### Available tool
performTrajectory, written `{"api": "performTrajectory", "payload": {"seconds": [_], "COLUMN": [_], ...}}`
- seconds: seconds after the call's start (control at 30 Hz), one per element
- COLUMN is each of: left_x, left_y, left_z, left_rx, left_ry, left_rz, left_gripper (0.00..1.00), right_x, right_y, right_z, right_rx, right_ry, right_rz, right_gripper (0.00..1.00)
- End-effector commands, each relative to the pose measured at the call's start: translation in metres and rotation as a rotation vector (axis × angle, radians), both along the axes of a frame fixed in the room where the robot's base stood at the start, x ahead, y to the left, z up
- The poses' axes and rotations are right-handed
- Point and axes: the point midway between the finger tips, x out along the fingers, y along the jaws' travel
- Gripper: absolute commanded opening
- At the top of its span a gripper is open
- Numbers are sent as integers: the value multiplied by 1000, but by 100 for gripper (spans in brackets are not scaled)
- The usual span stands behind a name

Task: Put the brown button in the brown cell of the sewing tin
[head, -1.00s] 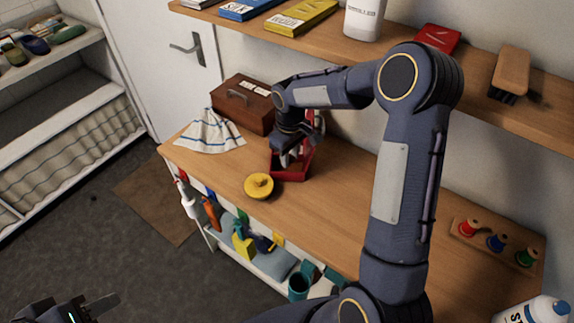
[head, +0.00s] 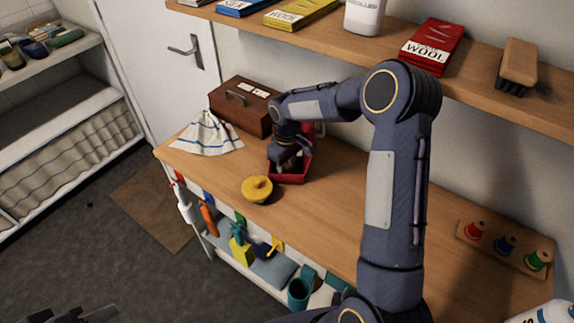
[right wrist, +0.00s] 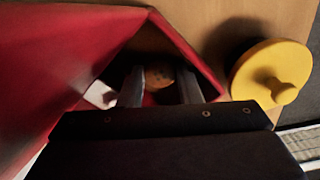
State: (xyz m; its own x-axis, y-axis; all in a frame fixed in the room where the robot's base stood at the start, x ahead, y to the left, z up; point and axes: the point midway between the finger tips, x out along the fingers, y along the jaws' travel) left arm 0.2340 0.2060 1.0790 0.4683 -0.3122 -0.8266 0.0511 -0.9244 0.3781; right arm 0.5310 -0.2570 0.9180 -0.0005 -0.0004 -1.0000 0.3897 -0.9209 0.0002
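The sewing tin (head: 290,178) is a red open box on the wooden worktop; its red walls fill the left of the right wrist view (right wrist: 185,48). My right gripper (head: 284,163) reaches down into it. In the right wrist view, its two fingers (right wrist: 160,82) stand apart with the round brown button (right wrist: 160,76) between their tips, seeming to touch both its sides. A small white piece (right wrist: 100,95) lies left of the fingers. The cell floor under the button is hidden. My left gripper (head: 85,315) is at the bottom left edge, barely in view, far from the tin.
A yellow knobbed lid (head: 257,188) lies just in front of the tin. A brown wooden box (head: 243,105) and a striped cloth (head: 207,135) are behind and left. A spool rack (head: 505,243) stands at the right. A shelf (head: 400,65) runs above the worktop.

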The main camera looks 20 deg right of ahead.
Motion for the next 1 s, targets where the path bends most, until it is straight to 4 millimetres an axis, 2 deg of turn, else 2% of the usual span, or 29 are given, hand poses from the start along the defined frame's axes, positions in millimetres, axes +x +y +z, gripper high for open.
{"api": "performTrajectory", "payload": {"seconds": [0.23, 0.37, 0.73, 1.0], "left_x": [0, 0, 0, 0], "left_y": [0, 0, 0, 0], "left_z": [1, 4, -8, -8], "left_rx": [0, 0, 0, 0], "left_ry": [0, 0, 0, 0], "left_rz": [0, 0, 0, 0], "left_gripper": [38, 38, 38, 38], "right_x": [0, 1, 1, 0], "right_y": [0, 0, 0, 0], "right_z": [1, 8, 66, 80], "right_rx": [0, 0, 0, 0], "right_ry": [0, -3, -4, -1], "right_rz": [0, 0, 0, 1], "right_gripper": [38, 38, 38, 38]}}
